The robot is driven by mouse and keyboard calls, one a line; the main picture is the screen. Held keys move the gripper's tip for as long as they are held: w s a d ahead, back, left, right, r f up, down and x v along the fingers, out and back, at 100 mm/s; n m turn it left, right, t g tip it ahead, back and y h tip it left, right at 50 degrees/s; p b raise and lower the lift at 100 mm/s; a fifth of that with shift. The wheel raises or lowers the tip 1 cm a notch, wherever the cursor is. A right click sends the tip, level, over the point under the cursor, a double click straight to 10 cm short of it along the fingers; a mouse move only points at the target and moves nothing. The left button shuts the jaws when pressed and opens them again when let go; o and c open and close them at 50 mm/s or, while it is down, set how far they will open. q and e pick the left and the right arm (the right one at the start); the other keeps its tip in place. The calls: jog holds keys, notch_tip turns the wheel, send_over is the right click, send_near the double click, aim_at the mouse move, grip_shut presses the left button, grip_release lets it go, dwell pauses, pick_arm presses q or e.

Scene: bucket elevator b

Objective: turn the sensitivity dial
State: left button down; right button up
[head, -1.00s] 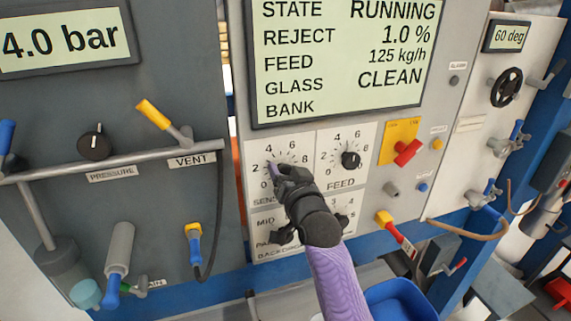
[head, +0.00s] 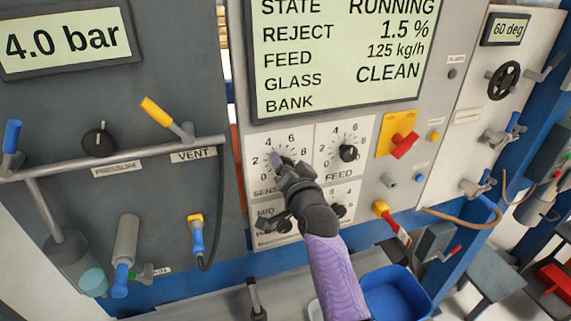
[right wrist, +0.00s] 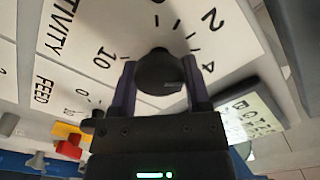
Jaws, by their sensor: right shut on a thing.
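The sensitivity dial is a round black knob (right wrist: 160,72) on a white numbered plate (head: 268,139), left of the feed dial. My right gripper (right wrist: 160,88) is shut on the knob, with one purple finger on each side of it in the right wrist view. In the head view my right gripper (head: 284,164) and dark wrist cover much of the knob and part of its label. The pointer's exact setting cannot be read. The display (head: 342,56) above reads REJECT 1.5 %. My left gripper is not in view.
The feed dial (head: 348,153) sits close on the right. A backdrop selector plate is just below, partly behind my arm. A red switch (head: 404,145) on yellow and a red-yellow handle (head: 391,220) stick out farther right. A blue bin (head: 400,290) lies below.

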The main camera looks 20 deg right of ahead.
jog(key=o, duration=1.3)
jog(key=s, duration=1)
jog(key=shift+d+p, duration=0.15)
jog(key=shift+p, duration=0.2)
